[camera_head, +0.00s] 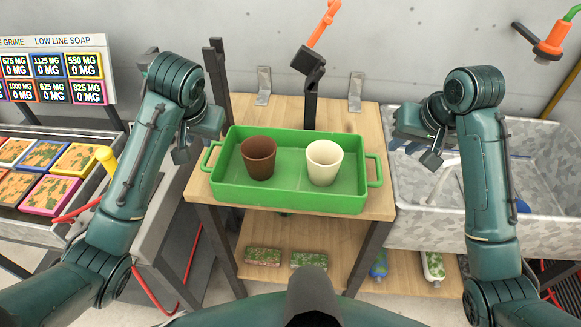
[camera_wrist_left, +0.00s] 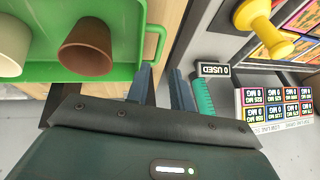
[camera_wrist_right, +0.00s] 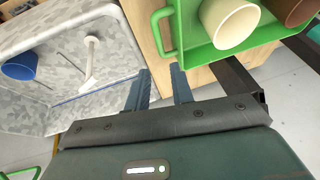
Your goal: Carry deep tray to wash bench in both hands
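The deep green tray (camera_head: 290,199) sits level on a wooden-topped table (camera_head: 240,108), with a loop handle at each end. A brown cup (camera_head: 258,160) and a cream cup (camera_head: 324,164) stand upright inside it. My left gripper (camera_head: 181,152) is open and empty, just outside the tray's left handle (camera_wrist_left: 156,43). My right gripper (camera_head: 431,160) is open and empty, off to the right of the right handle (camera_wrist_right: 160,32). Neither gripper touches the tray. A speckled grey metal basin (camera_head: 420,231), possibly the wash bench, stands right of the table.
A black post with an orange piece (camera_head: 311,75) rises behind the tray. A lower shelf (camera_head: 335,265) holds several small items. A blue cup (camera_wrist_right: 20,66) lies in the basin.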

